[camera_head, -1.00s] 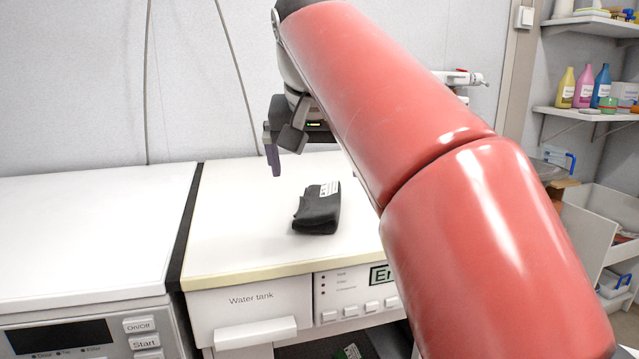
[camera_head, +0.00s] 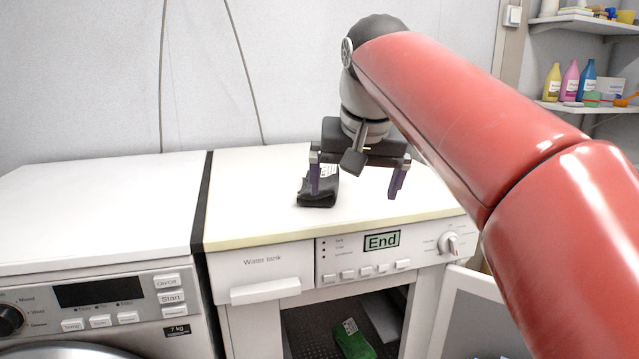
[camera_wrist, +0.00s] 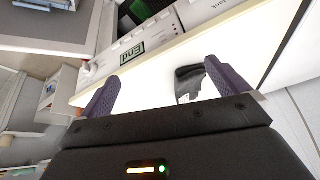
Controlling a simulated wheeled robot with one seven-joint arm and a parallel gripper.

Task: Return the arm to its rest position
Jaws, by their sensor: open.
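My gripper (camera_head: 357,183) is open, with its two purple fingers pointing down above the white top of the right machine. In the wrist view my gripper (camera_wrist: 157,84) has its fingers spread apart with nothing held between them. A black object (camera_head: 318,194) with a white label lies on the machine top, partly hidden behind the left finger in the head view. In the wrist view the black object (camera_wrist: 187,82) shows beside one finger. I cannot tell whether the finger touches it. My red arm reaches in from the right.
The right machine (camera_head: 262,262) has a water tank drawer and a display reading End. Its door (camera_head: 468,300) stands open, with a green item (camera_head: 354,340) inside. A washing machine (camera_head: 90,215) stands at left, its top clear. Shelves with bottles (camera_head: 570,80) are at the back right.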

